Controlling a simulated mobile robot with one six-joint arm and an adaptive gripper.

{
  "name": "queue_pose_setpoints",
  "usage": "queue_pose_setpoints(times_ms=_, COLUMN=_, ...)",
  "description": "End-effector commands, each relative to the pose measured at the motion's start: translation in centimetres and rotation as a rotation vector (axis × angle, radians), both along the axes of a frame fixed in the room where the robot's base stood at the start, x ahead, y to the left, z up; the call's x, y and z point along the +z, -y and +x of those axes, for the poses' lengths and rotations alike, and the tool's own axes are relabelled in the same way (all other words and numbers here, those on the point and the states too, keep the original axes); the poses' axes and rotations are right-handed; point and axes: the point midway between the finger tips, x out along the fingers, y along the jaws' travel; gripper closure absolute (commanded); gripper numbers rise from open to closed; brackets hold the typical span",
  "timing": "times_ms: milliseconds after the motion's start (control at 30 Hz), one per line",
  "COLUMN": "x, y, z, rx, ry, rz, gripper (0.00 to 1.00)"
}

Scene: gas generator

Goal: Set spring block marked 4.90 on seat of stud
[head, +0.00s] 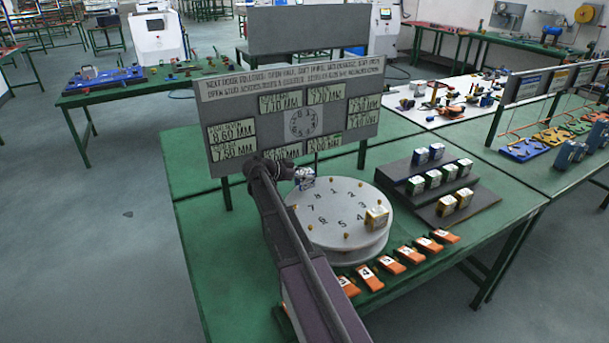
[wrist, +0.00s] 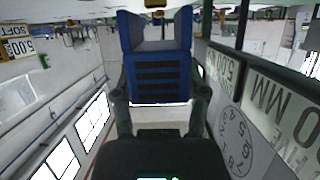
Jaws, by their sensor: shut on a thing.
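My gripper (wrist: 160,105) is shut on a blue block (wrist: 157,75) with dark slots in its face, seen between the two fingers in the wrist view. In the head view the held block (head: 304,177), blue and white, is at the far left edge of the round grey turntable (head: 322,211). I cannot tell its height above the table or read its marking. The turntable bears black numbers and small brass studs (head: 346,236). A yellow-and-white block (head: 376,217) sits on its right side. My arm hides its left edge.
A sign board (head: 293,113) with mm labels stands close behind the held block. Right of the turntable, a dark stepped rack (head: 400,172) holds several blue, green and yellow blocks. Orange numbered pieces (head: 411,254) line the front. Green tabletop (head: 235,290) is bare at left.

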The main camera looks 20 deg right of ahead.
Motion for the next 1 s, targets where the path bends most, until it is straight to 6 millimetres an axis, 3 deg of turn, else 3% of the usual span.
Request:
queue_pose_setpoints(times_ms=633, x=-1.1, y=0.04, z=-0.01, rx=0.0, ry=0.0, rz=-0.001, gripper=1.0)
queue_pose_setpoints(times_ms=667, x=-1.13, y=0.03, z=-0.01, rx=0.0, ry=0.0, rz=0.0, gripper=0.35)
queue_pose_setpoints(times_ms=733, x=-1.13, y=0.03, z=-0.01, rx=0.0, ry=0.0, rz=0.0, gripper=0.14)
queue_pose_setpoints(times_ms=767, x=-1.13, y=0.03, z=-0.01, rx=0.0, ry=0.0, rz=0.0, gripper=0.09)
queue_pose_setpoints(times_ms=1000, x=-1.13, y=0.03, z=-0.01, rx=0.0, ry=0.0, rz=0.0, gripper=0.09)
